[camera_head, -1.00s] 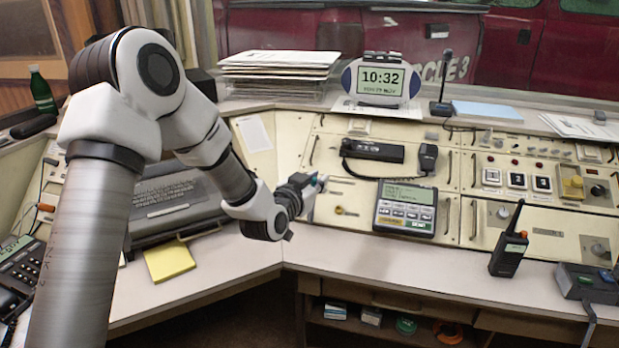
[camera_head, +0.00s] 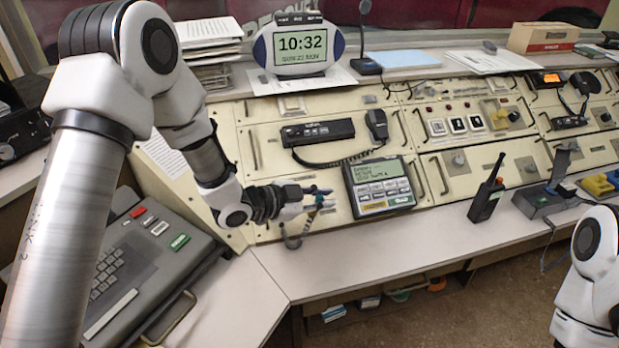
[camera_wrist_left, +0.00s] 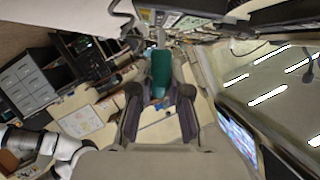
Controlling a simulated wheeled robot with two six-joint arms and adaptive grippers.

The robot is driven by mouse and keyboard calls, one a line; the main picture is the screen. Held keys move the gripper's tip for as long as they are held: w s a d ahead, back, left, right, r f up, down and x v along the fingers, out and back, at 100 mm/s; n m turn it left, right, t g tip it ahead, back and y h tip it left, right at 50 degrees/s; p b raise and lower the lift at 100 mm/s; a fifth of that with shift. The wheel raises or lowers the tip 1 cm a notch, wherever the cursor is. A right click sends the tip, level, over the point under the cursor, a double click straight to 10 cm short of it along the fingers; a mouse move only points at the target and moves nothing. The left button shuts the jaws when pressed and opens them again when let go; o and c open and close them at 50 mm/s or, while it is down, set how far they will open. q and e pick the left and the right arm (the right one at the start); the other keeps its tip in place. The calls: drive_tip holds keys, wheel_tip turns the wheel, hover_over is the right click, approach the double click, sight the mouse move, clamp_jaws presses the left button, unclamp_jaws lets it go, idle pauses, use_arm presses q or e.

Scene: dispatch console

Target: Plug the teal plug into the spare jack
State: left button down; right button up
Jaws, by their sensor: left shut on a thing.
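My left gripper (camera_head: 316,198) is at the left part of the cream console panel, left of the grey keypad terminal. It is shut on the teal plug, of which only a small bit (camera_head: 320,191) shows in the head view. In the left wrist view, the teal plug (camera_wrist_left: 160,72) stands between the fingers of my left gripper (camera_wrist_left: 160,105), pointing away from the camera. The spare jack cannot be made out; the gripper covers part of the panel there. A grey cord end (camera_head: 291,240) hangs just below the gripper. My right gripper is not in view.
The keypad terminal (camera_head: 379,186) is close right of the gripper. A handset with a coiled cord (camera_head: 377,126) is above it. A walkie-talkie (camera_head: 487,190) stands farther right. A dark keyboard unit (camera_head: 145,258) lies at left. The white desk front (camera_head: 400,246) is clear.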

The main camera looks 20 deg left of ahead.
sight(313, 213)
use_arm(q)
drive_tip(key=shift+s+a+f, duration=0.1)
drive_tip(key=shift+f, duration=0.05)
drive_tip(key=shift+s+m+y, duration=0.1)
drive_tip(key=shift+m+y, duration=0.2)
drive_tip(key=shift+d+f, duration=0.1)
drive_tip(key=shift+d, duration=0.3)
drive_tip(key=f+b, duration=0.1)
drive_tip(key=w+a+f, duration=0.1)
drive_tip(key=f, duration=0.1)
drive_tip(key=w+f+b, duration=0.1)
drive_tip(key=shift+w+a+f+b, duration=0.2)
drive_tip(key=shift+w+a+b, duration=0.05)
drive_tip(key=shift+a+b, duration=0.1)
drive_tip(key=shift+a+f, duration=0.1)
drive_tip(key=shift+f, duration=0.05)
